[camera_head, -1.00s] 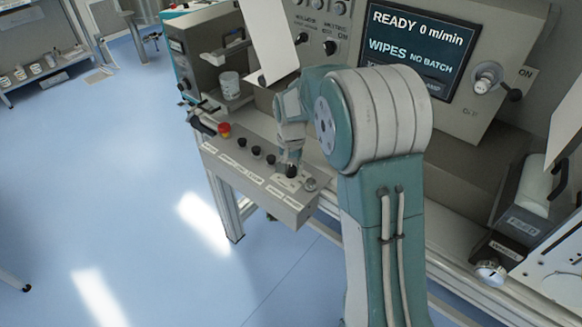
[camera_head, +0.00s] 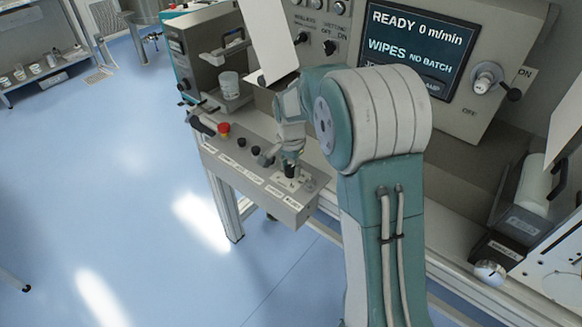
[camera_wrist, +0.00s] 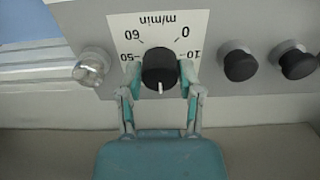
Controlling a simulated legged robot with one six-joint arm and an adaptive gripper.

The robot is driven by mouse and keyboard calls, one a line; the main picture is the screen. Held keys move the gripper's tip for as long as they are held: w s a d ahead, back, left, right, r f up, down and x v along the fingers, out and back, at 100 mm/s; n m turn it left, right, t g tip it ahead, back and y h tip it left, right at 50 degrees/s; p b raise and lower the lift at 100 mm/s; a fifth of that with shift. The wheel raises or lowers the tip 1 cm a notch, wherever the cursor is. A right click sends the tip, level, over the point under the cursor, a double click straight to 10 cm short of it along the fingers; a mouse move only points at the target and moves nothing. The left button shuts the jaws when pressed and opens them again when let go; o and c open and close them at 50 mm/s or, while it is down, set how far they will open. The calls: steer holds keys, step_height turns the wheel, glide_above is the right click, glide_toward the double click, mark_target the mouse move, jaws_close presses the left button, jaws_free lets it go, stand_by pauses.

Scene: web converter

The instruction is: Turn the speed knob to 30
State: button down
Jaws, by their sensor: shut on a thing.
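The speed knob (camera_wrist: 159,66) is black and round with a white pointer line, on a white dial plate (camera_wrist: 185,21) marked m/min. In the wrist view the plate is upside down: 60 and 50 show at left, 0 and 10 at right. The pointer points straight down the picture, toward my gripper, between the 50 and 10 sides; any number there is hidden. My gripper (camera_wrist: 160,78) is shut on the knob, one finger on each side. In the head view my gripper (camera_head: 291,163) is over the right part of the sloped control box.
Beside the knob are a clear button (camera_wrist: 92,67) and black knobs (camera_wrist: 240,66). A red emergency stop (camera_head: 224,129) sits at the box's left end. The screen (camera_head: 418,45) reads READY 0 m/min. Open floor (camera_head: 110,170) lies to the left.

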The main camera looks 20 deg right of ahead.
mark_target(289, 168)
steer(key=shift+s+a+f, duration=0.1)
steer(key=shift+f, duration=0.05)
steer(key=shift+c, duration=1.3)
jaws_free()
step_height(289, 168, up, 12)
steer(key=shift+w, duration=0.2)
steer(key=shift+a, duration=0.1)
